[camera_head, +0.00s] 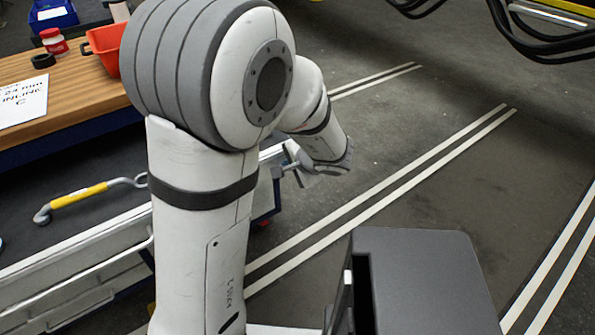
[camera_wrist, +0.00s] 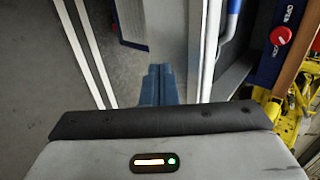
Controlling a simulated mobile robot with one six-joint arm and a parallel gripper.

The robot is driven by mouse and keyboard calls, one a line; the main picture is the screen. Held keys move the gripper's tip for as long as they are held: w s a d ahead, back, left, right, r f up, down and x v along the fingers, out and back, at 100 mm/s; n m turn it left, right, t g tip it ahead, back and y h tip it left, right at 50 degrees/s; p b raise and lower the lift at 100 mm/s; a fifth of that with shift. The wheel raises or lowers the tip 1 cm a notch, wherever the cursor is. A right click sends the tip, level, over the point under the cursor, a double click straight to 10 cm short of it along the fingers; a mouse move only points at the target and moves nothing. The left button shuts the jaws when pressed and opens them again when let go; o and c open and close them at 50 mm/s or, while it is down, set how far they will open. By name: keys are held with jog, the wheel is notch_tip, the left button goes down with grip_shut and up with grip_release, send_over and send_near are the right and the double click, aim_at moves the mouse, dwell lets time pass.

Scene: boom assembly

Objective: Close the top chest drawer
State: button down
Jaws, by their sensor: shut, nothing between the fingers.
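The top chest drawer (camera_head: 90,240) stands pulled out below the wooden top in the head view. Its dark floor holds a yellow-handled tool (camera_head: 85,195). My arm hides part of the drawer's right side. In the wrist view, the drawer's pale front edge (camera_wrist: 209,50) runs up the picture, with its dark inside to the right. My gripper (camera_wrist: 160,72) is shut and empty, its bluish fingertips left of that edge, outside the drawer. I cannot tell whether they touch the front. In the head view, the fingers are mostly hidden by my wrist.
The wooden top (camera_head: 85,85) carries a red bin (camera_head: 103,48), a blue bin (camera_head: 53,15), a red-lidded jar (camera_head: 54,41) and a paper sign (camera_head: 22,103). A red knob (camera_wrist: 281,35) sits on a blue panel. Striped floor right of the chest is mostly clear; cables hang upper right.

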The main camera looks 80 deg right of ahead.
jog(key=shift+w+d, duration=0.15)
jog(key=w+d, duration=0.6)
jog(key=d, duration=0.1)
jog(key=w+d+b, duration=0.1)
jog(key=w+d, duration=0.6)
jog(key=d, duration=0.1)
jog(key=w+d+b, duration=0.1)
jog(key=w+d, duration=0.6)
jog(key=d, duration=0.1)
jog(key=shift+d, duration=0.15)
jog(key=shift+s, duration=0.1)
